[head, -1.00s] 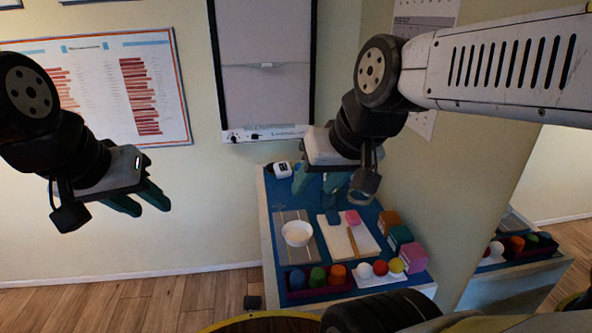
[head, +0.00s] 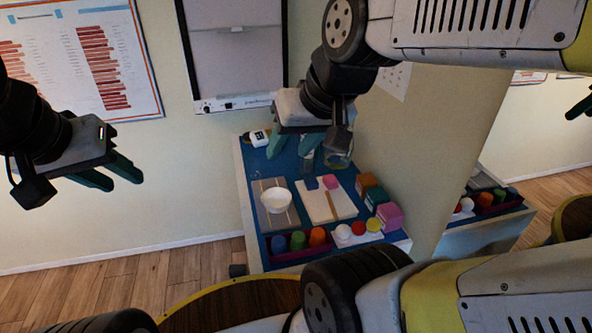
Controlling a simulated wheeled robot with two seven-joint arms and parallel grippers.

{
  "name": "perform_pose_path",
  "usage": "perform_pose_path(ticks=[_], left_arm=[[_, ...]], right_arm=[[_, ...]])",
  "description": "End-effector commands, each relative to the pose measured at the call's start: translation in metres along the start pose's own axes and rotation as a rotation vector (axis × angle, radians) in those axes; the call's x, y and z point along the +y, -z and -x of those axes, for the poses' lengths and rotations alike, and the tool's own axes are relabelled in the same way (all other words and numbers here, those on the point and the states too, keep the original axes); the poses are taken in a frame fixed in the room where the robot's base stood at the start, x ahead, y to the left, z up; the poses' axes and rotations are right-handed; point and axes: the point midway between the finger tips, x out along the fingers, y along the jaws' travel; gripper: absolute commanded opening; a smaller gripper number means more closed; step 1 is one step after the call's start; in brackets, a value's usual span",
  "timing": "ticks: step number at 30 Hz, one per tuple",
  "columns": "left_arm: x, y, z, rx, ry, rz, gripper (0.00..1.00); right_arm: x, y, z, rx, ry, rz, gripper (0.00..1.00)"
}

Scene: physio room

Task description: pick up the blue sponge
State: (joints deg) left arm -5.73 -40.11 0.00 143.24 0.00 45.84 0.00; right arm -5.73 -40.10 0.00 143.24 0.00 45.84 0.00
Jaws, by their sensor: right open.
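The blue sponge (head: 311,183) is a small blue block on the white board (head: 318,208), beside a pink block (head: 330,181). My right gripper (head: 291,150) hangs over the back of the blue table, above and behind the sponge in the picture. Its green fingers are apart and it holds nothing. My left gripper (head: 122,182) is at the left in front of the wall, away from the table, with its two green fingers apart and empty.
A white bowl (head: 276,200) stands on a grey mat left of the board. Coloured boxes (head: 388,216) are on the right.

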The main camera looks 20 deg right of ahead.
Motion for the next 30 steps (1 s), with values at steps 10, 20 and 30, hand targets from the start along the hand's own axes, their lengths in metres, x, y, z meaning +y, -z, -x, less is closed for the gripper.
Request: perform_pose_path(ticks=[10,20,30], left_arm=[[0.0,0.0,0.0,0.0,0.0,0.0,0.36],[0.0,0.0,0.0,0.0,0.0,0.0,0.36],[0.0,0.0,0.0,0.0,0.0,0.0,0.36]], right_arm=[[0.014,0.032,-0.023,-0.032,-0.009,-0.02,0.49],[0.079,0.103,-0.119,-0.108,-0.064,-0.066,0.49],[0.174,0.119,-0.25,-0.195,-0.155,-0.088,0.49]])
